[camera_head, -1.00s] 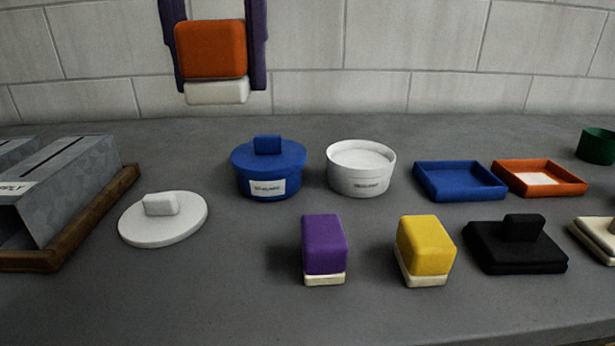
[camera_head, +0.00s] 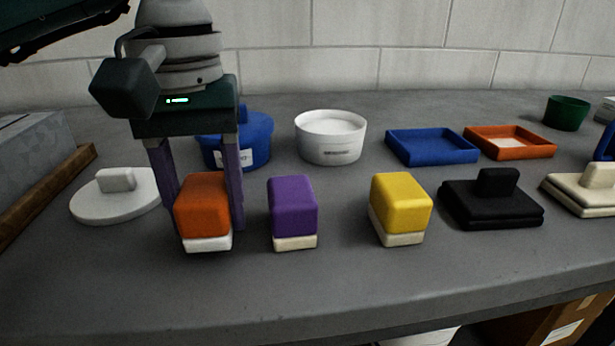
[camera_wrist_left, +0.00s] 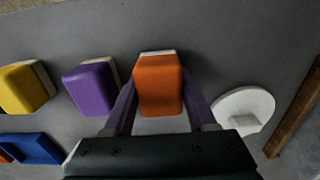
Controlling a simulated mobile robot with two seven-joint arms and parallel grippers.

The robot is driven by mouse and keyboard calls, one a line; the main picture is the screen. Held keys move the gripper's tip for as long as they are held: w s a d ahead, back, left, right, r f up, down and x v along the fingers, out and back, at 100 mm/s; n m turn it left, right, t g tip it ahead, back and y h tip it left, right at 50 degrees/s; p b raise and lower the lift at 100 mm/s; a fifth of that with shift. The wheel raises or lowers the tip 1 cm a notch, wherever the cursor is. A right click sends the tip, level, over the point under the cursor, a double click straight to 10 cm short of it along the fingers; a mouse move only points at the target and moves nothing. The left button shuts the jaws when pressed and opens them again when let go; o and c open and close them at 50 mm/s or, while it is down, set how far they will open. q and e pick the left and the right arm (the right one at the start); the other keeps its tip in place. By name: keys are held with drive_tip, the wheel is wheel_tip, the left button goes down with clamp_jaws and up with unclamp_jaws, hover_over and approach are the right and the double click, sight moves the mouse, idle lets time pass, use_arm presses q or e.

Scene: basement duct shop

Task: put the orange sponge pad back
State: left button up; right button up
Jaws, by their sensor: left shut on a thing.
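The orange sponge pad (camera_head: 203,206) has an orange block top and a white base. My left gripper (camera_head: 205,195) points down with its purple fingers on either side of the pad, shut on it. The pad is upright at the counter top, left of the purple sponge pad (camera_head: 293,206) and apart from it. I cannot tell whether its base touches the counter. The yellow sponge pad (camera_head: 401,203) stands further right in the same row. In the left wrist view the orange pad (camera_wrist_left: 158,86) sits between the fingers. My right gripper is not in view.
Behind stand a blue lidded tub (camera_head: 258,135), partly hidden by my gripper, a white tub (camera_head: 330,148), a blue tray (camera_head: 431,160) and an orange tray (camera_head: 508,153). A white lid (camera_head: 88,211) lies left. The front counter strip is clear.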

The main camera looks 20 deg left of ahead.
sight(203, 186)
use_arm(q)
drive_tip(key=shift+f, duration=0.55)
drive_tip(key=shift+f, duration=0.2)
drive_tip(key=o, duration=1.2)
drive_tip(key=shift+r, duration=0.55)
wheel_tip(203, 186, up, 11)
drive_tip(key=shift+r+p, duration=0.2)
drive_tip(key=shift+p, duration=0.45)
